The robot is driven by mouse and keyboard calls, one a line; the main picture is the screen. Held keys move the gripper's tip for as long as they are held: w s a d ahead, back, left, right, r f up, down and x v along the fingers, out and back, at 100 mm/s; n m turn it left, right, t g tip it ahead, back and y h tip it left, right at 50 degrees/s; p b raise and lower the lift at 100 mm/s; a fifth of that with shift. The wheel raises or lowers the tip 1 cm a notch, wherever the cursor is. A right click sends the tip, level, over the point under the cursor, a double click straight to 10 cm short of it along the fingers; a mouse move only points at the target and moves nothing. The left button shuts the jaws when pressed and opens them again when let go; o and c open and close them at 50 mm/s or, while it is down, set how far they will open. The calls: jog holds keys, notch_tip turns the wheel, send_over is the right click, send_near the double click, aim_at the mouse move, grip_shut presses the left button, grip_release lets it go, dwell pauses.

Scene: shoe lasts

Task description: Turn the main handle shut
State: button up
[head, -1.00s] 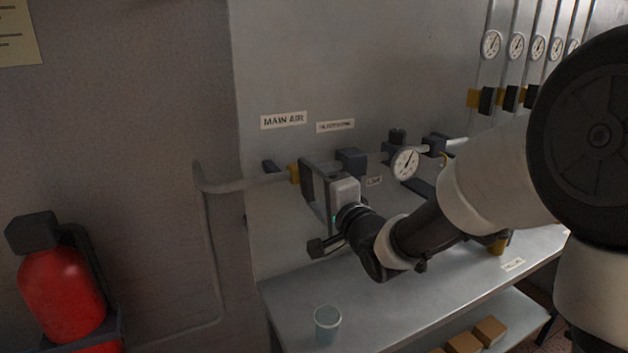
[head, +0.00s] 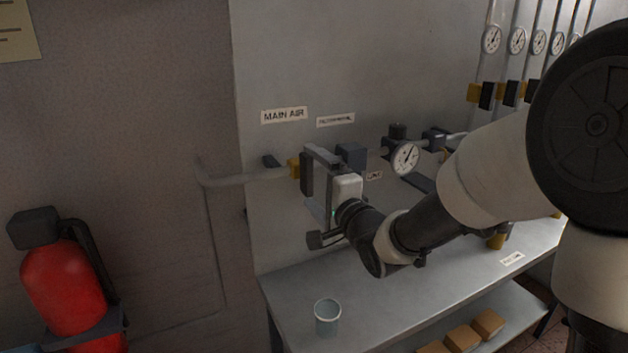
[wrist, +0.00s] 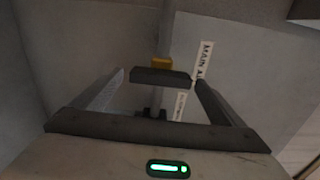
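The main handle, a dark bar (wrist: 160,76), stands in front of a yellow valve body (wrist: 162,62) in the wrist view. In the head view the dark bar (head: 306,174) looks upright, crosswise to the pipe, next to the yellow body (head: 294,168) and below the MAIN AIR label (head: 284,115). My gripper (head: 320,182) is open at the bar. In the wrist view my gripper (wrist: 162,84) has one finger on each side of the bar. The right fingertip looks close to the bar's end; I cannot tell whether it touches.
A gauge (head: 405,158) and dark fittings sit on the pipe to the right. A cup (head: 327,317) stands on the bench (head: 390,305) below. A red fire extinguisher (head: 64,285) is at the lower left. The wall panel is close behind the pipe.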

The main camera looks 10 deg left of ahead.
jog(key=b+v, duration=0.9)
jog(key=v, duration=0.8)
jog(key=shift+s+d, duration=0.15)
